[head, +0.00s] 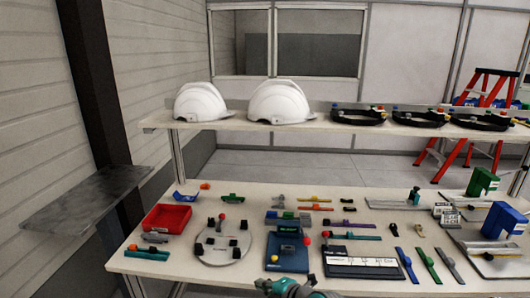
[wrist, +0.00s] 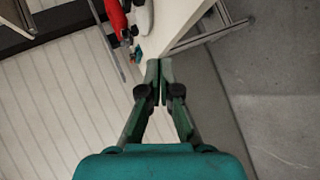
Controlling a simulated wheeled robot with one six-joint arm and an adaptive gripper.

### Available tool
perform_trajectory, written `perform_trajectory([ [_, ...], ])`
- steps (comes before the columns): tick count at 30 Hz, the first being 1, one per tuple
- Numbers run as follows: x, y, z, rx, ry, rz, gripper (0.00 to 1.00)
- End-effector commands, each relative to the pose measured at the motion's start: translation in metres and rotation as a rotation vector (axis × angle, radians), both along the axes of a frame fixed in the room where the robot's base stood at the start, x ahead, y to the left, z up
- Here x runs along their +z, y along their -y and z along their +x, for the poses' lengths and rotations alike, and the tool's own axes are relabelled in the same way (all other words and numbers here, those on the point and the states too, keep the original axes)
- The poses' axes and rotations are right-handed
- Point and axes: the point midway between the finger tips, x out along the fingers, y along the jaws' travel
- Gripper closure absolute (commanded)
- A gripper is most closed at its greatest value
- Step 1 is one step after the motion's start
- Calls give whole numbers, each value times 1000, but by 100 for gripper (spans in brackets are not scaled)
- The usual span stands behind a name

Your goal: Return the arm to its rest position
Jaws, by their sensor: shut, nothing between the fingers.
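My gripper (wrist: 160,72) shows in the wrist view with its two dark green fingers together and nothing between them. It is in open air, with the edge of the white workbench (wrist: 180,22) beyond its fingertips. In the head view only a teal and grey part of my arm (head: 290,288) shows at the bottom edge, in front of the bench; my gripper cannot be made out there.
Two white helmet shells (head: 281,102) and several black rings (head: 357,115) stand on the upper shelf (head: 240,123). The bench (head: 120,262) holds a red tray (head: 167,218) and many small parts. A grey wall plate (head: 85,197) juts out at left.

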Motion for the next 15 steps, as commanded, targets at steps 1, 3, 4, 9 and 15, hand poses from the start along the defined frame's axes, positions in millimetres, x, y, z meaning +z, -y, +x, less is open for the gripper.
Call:
perform_trajectory([
  [1, -9, 4, -6, -24, -16, 11, 100],
  [3, -19, 9, -14, -61, -37, 32, 100],
  [4, -24, 12, -18, -78, -47, 42, 100],
  [9, -58, 31, -48, -206, -114, 114, 100],
  [15, -103, 63, -106, -415, -205, 244, 100],
])
